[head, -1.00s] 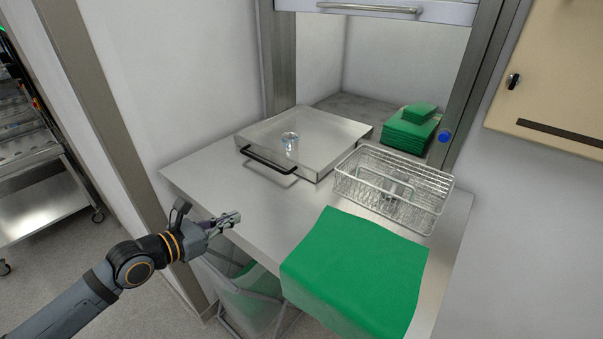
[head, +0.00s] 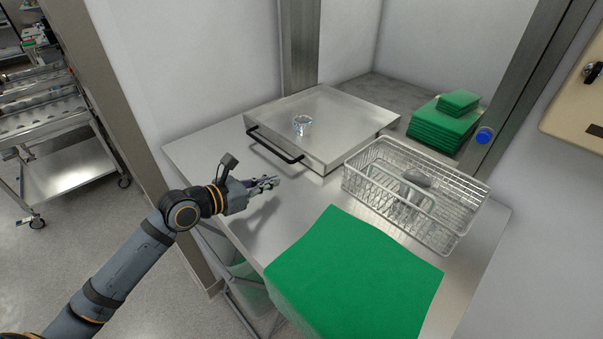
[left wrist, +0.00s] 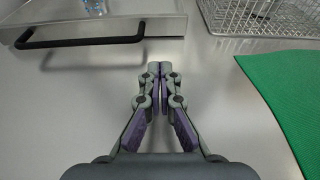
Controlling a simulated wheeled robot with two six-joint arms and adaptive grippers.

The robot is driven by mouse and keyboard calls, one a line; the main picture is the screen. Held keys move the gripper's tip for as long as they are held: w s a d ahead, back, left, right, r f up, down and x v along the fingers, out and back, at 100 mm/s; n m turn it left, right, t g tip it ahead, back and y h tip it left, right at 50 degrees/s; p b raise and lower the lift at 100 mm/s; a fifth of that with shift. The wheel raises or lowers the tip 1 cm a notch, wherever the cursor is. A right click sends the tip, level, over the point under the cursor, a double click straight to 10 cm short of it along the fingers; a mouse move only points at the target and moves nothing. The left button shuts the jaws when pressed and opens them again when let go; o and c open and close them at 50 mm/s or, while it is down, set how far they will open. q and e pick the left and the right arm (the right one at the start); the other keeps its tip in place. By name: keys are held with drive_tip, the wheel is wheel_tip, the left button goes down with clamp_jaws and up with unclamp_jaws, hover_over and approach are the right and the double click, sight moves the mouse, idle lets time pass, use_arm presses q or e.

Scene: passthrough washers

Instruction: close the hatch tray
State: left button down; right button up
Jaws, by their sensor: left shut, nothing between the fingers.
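The hatch tray (head: 325,120) is a flat steel box with a black bar handle (head: 273,146) on its front. It sits partly in the wall opening and sticks out over the steel counter. A small clear glass (head: 302,124) stands on top of it near the front. My left gripper (head: 276,181) is shut and empty, low over the counter in front of the handle and apart from it. In the left wrist view the shut fingertips (left wrist: 160,66) point toward the tray front, with the handle (left wrist: 80,40) ahead and to the left. My right gripper is not in view.
A wire basket (head: 461,229) holding grey items stands on the counter right of the tray. A green cloth (head: 355,280) hangs over the front edge. Folded green cloths (head: 440,125) lie in the opening. A steel cart (head: 75,170) stands at far left.

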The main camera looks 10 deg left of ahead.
sight(311, 166)
use_arm(q)
drive_tip(key=x, duration=0.4)
drive_tip(key=shift+w, duration=0.1)
drive_tip(key=x, duration=0.2)
drive_tip(key=p+x, duration=0.1)
drive_tip(key=x, duration=0.1)
drive_tip(key=r+p+x, duration=0.1)
drive_tip(key=x, duration=0.2)
drive_tip(key=shift+w+d, duration=0.1)
drive_tip(key=shift+d, duration=0.05)
drive_tip(key=shift+f, duration=0.1)
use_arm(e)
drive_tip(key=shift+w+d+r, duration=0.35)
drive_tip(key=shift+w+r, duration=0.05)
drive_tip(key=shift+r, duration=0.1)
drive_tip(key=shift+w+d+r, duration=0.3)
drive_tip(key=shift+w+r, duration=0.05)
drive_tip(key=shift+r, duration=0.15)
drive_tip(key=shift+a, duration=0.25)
